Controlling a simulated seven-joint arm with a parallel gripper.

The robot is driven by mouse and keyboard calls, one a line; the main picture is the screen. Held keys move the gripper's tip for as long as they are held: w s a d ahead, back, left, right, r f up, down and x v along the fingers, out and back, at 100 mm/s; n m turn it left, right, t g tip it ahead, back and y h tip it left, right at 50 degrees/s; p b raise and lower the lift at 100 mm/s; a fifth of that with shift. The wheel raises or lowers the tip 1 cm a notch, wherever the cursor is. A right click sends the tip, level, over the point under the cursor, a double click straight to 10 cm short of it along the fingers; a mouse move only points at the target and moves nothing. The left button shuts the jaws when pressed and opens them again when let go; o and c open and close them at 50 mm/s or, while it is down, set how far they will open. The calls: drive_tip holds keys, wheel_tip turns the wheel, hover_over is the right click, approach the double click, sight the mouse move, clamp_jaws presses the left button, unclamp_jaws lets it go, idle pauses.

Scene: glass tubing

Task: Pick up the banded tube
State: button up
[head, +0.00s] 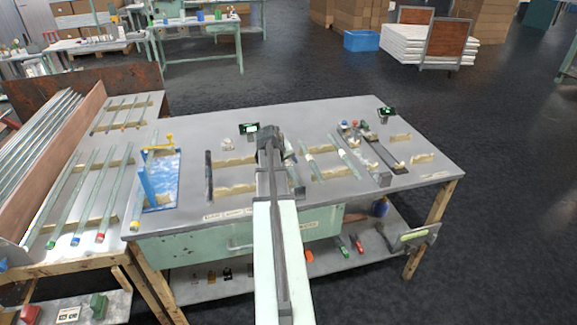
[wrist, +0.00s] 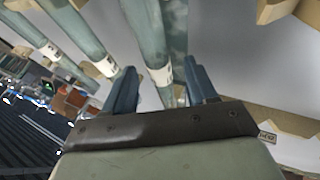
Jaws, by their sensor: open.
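In the wrist view, a pale green glass tube with a white band (wrist: 161,76) runs between the two blue fingers of my gripper (wrist: 160,88). The fingers are apart, one on each side of it, and I cannot tell whether either touches it. Two more tubes with white bands (wrist: 106,66) (wrist: 51,51) lie to the left, outside the fingers. In the head view, my gripper (head: 290,168) is low over the middle of the bench, largely hidden by my arm. Tubes (head: 309,163) (head: 345,156) lie to its right on pale notched supports. I cannot tell which one the task means.
The grey bench (head: 228,120) has pale supports (head: 237,160) left of my gripper and a dark rail with small parts (head: 376,150) on the right. A blue tray (head: 162,185) sits at the left end. Several colour-ended tubes (head: 68,200) lie on the left table.

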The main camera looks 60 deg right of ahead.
drive_tip(key=shift+c, duration=0.3)
clamp_jaws()
idle(0.3)
